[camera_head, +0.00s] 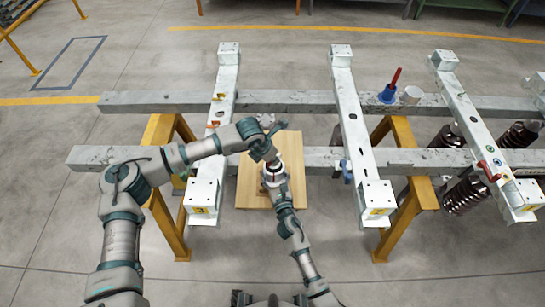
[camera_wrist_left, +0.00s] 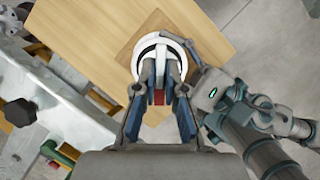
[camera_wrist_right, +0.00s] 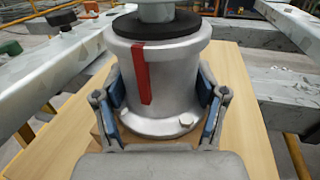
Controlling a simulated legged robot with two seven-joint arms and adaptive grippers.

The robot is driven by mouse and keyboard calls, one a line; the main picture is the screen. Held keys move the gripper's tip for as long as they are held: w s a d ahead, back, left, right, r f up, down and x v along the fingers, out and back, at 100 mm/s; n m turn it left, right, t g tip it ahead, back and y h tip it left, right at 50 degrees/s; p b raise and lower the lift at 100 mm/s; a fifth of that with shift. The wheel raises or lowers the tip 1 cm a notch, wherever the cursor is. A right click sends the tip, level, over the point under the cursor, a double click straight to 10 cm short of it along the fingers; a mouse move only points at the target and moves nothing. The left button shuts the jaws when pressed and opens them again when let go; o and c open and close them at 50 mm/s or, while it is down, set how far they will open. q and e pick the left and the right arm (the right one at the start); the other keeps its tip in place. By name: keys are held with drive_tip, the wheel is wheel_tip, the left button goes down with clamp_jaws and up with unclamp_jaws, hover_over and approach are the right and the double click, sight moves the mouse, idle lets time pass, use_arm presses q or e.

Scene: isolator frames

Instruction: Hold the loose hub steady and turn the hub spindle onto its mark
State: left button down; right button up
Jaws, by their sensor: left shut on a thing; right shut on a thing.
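The loose hub (camera_wrist_right: 175,80) is a grey metal cylinder with a bolted bottom flange and a red stripe (camera_wrist_right: 142,75) down its side. It stands upright on a wooden board (camera_head: 290,150). A black disc (camera_wrist_right: 190,27) caps it, and the pale hub spindle (camera_wrist_right: 157,11) rises from the middle. My right gripper (camera_wrist_right: 160,112) is shut around the hub's lower body, one blue pad on each side. My left gripper (camera_wrist_left: 160,78) is shut at the hub's top from above, apparently on the spindle; its fingers hide most of it. Whether the spindle meets a mark is hidden.
Grey steel beams (camera_head: 342,100) form a frame on yellow trestles (camera_head: 408,165) around the board. A blue cone with a red handle (camera_head: 388,93) and dark coil springs (camera_head: 465,190) sit to the right. Open floor lies beyond and in front.

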use_arm(q)
drive_tip(key=n+y, duration=0.1)
drive_tip(key=n, duration=0.1)
drive_tip(key=n+t, duration=0.1)
drive_tip(key=n, duration=0.2)
drive_tip(key=shift+w+n+y, duration=0.1)
drive_tip(key=shift+n+y, duration=0.2)
drive_tip(key=shift+y, duration=0.1)
drive_tip(key=shift+n+t+y, duration=0.4)
drive_tip(key=shift+n+y, duration=0.4)
drive_tip(key=shift+n, duration=1.3)
drive_tip(key=shift+r, duration=0.1)
drive_tip(key=c, duration=1.2)
unclamp_jaws()
drive_tip(key=shift+c, duration=0.2)
drive_tip(key=shift+d, duration=0.1)
drive_tip(key=shift+r, duration=0.1)
drive_tip(key=v, duration=1.1)
drive_tip(key=shift+s+r, duration=0.2)
drive_tip(key=shift+r, duration=0.1)
